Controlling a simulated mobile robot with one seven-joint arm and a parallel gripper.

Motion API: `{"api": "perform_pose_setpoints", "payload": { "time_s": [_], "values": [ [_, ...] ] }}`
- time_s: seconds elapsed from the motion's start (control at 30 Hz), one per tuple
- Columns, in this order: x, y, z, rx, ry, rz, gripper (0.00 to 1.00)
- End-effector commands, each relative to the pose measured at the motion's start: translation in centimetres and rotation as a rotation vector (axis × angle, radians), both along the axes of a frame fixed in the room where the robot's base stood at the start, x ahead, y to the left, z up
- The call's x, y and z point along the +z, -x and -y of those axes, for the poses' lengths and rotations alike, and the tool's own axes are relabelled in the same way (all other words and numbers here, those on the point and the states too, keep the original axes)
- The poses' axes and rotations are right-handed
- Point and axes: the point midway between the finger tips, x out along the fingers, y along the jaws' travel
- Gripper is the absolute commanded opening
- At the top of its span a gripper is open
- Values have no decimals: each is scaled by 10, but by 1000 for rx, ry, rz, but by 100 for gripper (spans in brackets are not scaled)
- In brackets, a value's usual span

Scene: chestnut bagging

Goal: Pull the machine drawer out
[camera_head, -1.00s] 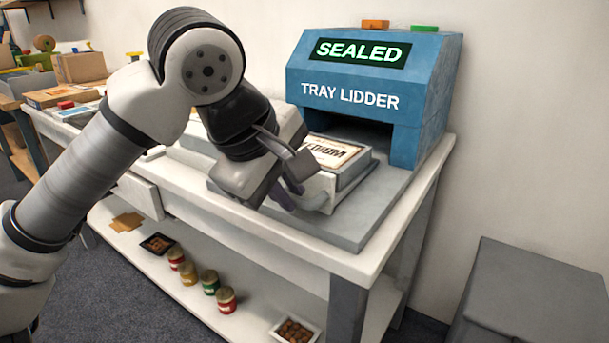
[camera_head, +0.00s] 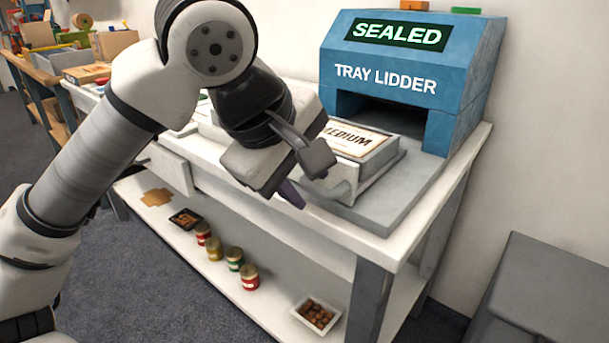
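The blue machine (camera_head: 385,78), lettered TRAY LIDDER and showing SEALED, stands at the back of the white table. Its pale drawer (camera_head: 372,180) sticks out of the dark opening toward the front left. A lidded tray with a MEDIUM label (camera_head: 357,140) lies on the drawer, partly behind my gripper. A curved pale handle (camera_head: 340,193) shows at the drawer's front. My gripper (camera_head: 304,177) is open, its fingers apart, just to the left of the handle. I see nothing between the fingers. The gripper hides part of the drawer front, and contact with the handle cannot be told.
The white table's (camera_head: 411,228) front edge runs below the gripper. Its lower shelf holds several jars (camera_head: 235,259) and a tray of chestnuts (camera_head: 316,314). A grey box (camera_head: 550,290) stands at the right. A wooden bench with boxes (camera_head: 88,73) is at the back left.

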Motion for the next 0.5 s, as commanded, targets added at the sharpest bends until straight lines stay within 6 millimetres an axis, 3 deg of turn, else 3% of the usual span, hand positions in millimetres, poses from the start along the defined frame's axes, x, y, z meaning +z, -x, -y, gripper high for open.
{"api": "perform_pose_setpoints", "payload": {
  "time_s": [0.27, 0.5],
  "values": [
    [7, 2, -2, 1, 1, 2, 35],
    [47, 20, -16, 4, 2, 3, 35]
  ]
}}
